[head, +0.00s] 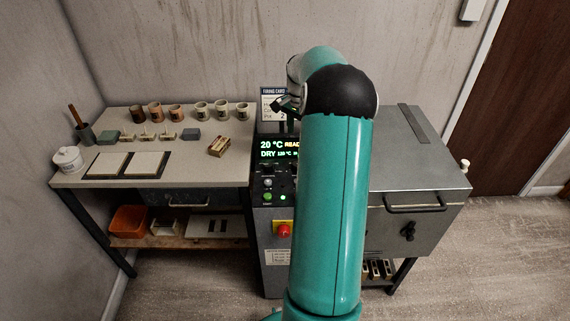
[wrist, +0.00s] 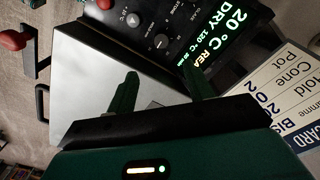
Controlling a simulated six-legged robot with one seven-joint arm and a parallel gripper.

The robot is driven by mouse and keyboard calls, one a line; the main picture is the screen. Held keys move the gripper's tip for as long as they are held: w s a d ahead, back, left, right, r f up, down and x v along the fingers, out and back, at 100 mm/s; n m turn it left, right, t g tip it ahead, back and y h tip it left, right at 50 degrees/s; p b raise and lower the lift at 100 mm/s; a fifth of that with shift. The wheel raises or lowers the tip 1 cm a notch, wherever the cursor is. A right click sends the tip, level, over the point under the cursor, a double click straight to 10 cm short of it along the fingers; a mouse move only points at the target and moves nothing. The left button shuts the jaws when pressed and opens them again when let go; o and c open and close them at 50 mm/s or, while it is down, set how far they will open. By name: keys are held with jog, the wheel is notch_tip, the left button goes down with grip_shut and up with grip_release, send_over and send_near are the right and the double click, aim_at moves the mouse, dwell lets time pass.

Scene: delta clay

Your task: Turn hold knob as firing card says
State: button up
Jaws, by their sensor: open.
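The firing card (head: 272,105) stands upright behind the kiln controller. In the wrist view the card (wrist: 284,92) is cut off at the right; the words Hold, Cone and Pot show, but its values are only partly readable. The controller's black panel carries a lit display (head: 278,150) reading 20 °C and DRY. In the wrist view a dial knob (wrist: 161,41) and another knob (wrist: 133,20) sit beside the display (wrist: 222,35); I cannot tell which is the hold knob. My gripper (wrist: 160,89) is open and empty, apart from the knobs. My arm hides much of the panel in the head view.
The grey kiln (head: 418,160) stands right of the controller, its handle facing front. A red stop button (head: 283,230) sits low on the controller. An orange bin (head: 128,221) sits below.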

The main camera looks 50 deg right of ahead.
notch_tip(320, 180, down, 14)
jog(key=shift+w+f, duration=0.1)
jog(key=shift+w, duration=0.05)
dwell(0.5)
jog(key=shift+c, duration=0.2)
jog(key=c, duration=0.9)
